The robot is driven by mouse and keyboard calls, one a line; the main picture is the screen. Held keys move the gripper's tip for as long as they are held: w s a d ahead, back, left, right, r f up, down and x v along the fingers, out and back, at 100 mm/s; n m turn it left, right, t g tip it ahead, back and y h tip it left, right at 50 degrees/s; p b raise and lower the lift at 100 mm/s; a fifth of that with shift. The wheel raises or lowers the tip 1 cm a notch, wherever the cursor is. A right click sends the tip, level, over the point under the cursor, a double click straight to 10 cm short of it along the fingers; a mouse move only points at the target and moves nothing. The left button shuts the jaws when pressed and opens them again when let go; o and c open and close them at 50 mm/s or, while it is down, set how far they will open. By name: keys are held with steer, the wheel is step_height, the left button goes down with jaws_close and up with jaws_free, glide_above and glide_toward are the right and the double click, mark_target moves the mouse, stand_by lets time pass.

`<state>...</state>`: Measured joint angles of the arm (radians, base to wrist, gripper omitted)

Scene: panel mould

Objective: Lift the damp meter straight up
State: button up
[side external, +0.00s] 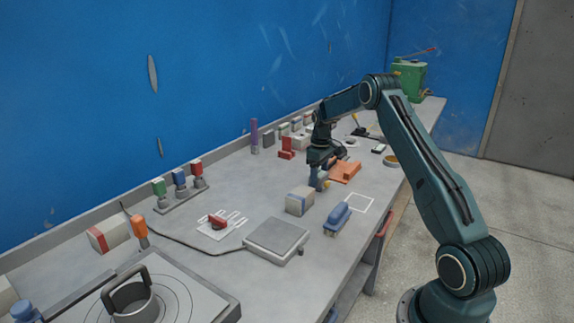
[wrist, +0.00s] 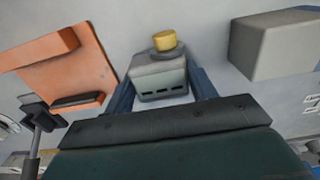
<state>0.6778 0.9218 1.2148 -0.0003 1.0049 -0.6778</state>
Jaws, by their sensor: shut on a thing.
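The damp meter (wrist: 158,78) is a small grey-green box with dark slots on its near face and a yellow round knob on its far end. In the wrist view it sits between the two blue-grey fingers of my gripper (wrist: 162,90), which is shut on it. In the side view my gripper (side external: 319,180) points down over the bench, and a bit of the meter's yellow knob (side external: 326,184) shows beside the fingers. Most of the meter is hidden there. I cannot tell whether its base touches the bench.
An orange stepped block (side external: 345,171) stands close behind my gripper. A pale box (side external: 299,201) stands close in front, with a blue tool (side external: 337,219) to its right. An outlined square (side external: 361,203) on the bench is empty. A flat grey plate (side external: 276,239) lies nearer.

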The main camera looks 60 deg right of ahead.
mark_target(319, 174)
steer(key=shift+r, duration=0.2)
step_height(319, 174, up, 20)
steer(key=shift+f, duration=0.15)
stand_by(0.6)
stand_by(0.5)
